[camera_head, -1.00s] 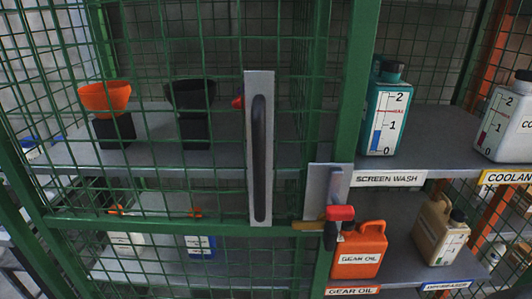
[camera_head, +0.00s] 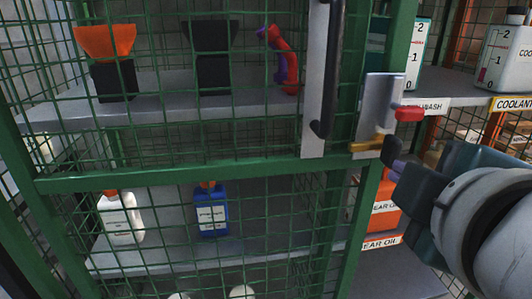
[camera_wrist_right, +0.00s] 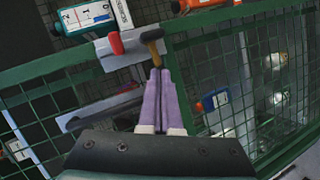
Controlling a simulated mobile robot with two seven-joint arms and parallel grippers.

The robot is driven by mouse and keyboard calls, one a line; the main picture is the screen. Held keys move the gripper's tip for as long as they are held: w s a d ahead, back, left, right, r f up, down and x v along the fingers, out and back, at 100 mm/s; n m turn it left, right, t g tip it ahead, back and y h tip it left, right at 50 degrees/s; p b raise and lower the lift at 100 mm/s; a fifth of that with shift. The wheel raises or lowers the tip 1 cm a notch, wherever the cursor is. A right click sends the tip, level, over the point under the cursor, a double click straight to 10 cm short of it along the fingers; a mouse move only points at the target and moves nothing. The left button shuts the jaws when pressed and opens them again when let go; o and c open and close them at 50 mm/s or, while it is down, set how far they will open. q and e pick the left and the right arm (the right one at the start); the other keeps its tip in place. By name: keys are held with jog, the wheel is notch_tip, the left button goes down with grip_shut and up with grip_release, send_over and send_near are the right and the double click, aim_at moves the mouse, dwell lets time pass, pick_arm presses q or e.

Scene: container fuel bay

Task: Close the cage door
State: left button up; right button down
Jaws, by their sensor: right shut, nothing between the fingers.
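The cage door (camera_head: 170,178) is a green frame with wire mesh, seen in front of the shelves in the head view. Its upright black handle (camera_head: 331,70) is on a grey plate. To the right, a grey latch plate (camera_head: 377,98) carries a red knob (camera_head: 409,114) and a brass bolt (camera_head: 366,146). The door edge is close to the post; I cannot tell whether it is flush. My right gripper (camera_head: 394,160) is shut and empty, just right of the bolt. In the wrist view, its purple fingertips (camera_wrist_right: 159,70) are beside the brass bolt (camera_wrist_right: 152,37); contact is unclear. My left gripper is out of view.
Behind the mesh are orange (camera_head: 105,40) and black (camera_head: 210,36) funnels and white (camera_head: 121,216) and blue (camera_head: 211,211) bottles. To the right, open shelves hold an orange gear oil can (camera_head: 384,212) and a white coolant jug (camera_head: 504,58).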

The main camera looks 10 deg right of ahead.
aim_at(370, 121)
jog(key=w+n+t+b, duration=0.1)
jog(key=w, duration=0.3)
jog(key=w+n+t+b, duration=0.2)
jog(key=w, duration=0.2)
jog(key=w+d+n+t+b, duration=0.1)
jog(key=w+b, duration=0.1)
jog(key=w, duration=0.3)
jog(key=shift+f, duration=0.1)
jog(key=shift+d, duration=1.25)
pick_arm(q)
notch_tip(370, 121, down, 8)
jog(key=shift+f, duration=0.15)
pick_arm(e)
jog(key=shift+s+d, duration=0.15)
jog(key=shift+d, duration=0.5)
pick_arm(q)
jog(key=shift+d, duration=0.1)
